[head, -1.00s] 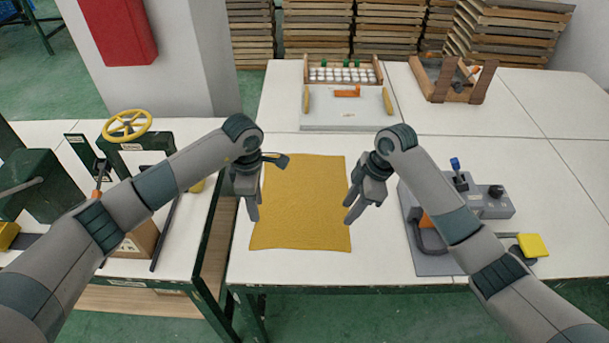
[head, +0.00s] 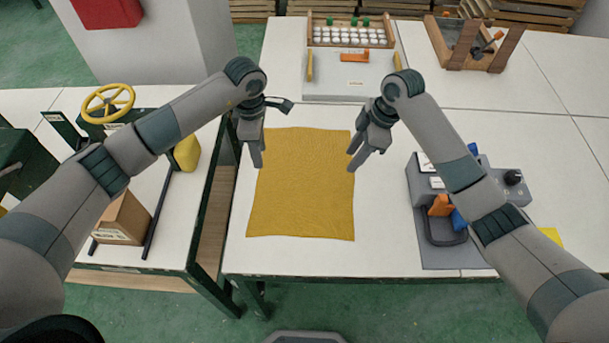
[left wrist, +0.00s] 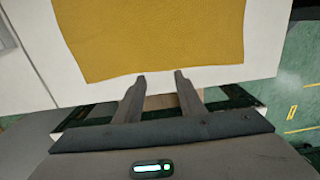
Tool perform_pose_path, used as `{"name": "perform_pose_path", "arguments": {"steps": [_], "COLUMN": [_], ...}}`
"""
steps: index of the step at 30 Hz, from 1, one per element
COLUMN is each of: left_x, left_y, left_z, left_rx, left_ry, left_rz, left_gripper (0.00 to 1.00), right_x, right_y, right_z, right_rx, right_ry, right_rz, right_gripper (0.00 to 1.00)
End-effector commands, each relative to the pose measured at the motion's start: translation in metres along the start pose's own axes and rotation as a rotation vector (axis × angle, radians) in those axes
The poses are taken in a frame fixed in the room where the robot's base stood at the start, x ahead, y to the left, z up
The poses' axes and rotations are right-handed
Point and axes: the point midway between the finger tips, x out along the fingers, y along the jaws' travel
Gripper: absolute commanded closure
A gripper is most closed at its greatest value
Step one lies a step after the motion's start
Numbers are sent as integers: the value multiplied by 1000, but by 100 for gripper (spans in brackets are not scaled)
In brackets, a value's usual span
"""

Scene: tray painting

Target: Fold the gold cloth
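The gold cloth (head: 303,190) lies flat and spread out on the white table, with slightly wavy edges. It also shows in the left wrist view (left wrist: 150,35), ahead of the fingertips. My left gripper (head: 256,163) hangs at the cloth's left edge in the head view. In the left wrist view its two fingers (left wrist: 160,76) stand apart with nothing between them. My right gripper (head: 354,166) is at the cloth's right edge, and its fingers look slightly apart with nothing visible between them. I cannot tell the exact height of either gripper above the table.
A white board with a rack of small white pieces (head: 350,34) stands behind the cloth. A wooden frame (head: 473,44) is at the back right. A grey fixture (head: 450,230) with orange and blue parts is right of the cloth. A side table with a yellow handwheel (head: 108,103) is at left.

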Motion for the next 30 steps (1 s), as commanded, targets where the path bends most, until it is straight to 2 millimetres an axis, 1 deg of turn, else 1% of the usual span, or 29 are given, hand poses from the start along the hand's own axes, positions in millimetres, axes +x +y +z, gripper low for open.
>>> {"name": "perform_pose_path", "arguments": {"steps": [5, 8, 11, 21, 25, 30], "left_x": [5, 12, 22, 65, 75, 80], "left_y": [0, -1, -1, 0, 0, 0], "left_z": [0, 0, 0, 0, 0, 0], "left_rx": [-1, -1, -1, -3, -1, -1], "left_ry": [0, 0, 0, 0, -1, 0], "left_rz": [-1, -3, -3, -2, -1, -1], "left_gripper": [64, 64, 64, 64, 64, 64], "right_x": [5, 11, 21, 62, 72, 76], "right_y": [0, 0, -1, -1, 0, 0], "right_z": [1, 3, 7, 19, 22, 23], "right_rx": [0, 0, 2, 2, 0, 0], "right_ry": [0, 1, 0, 0, 0, 0], "right_rz": [-1, -2, -2, -2, -1, 0], "right_gripper": [64, 64, 64, 64, 64, 64]}}
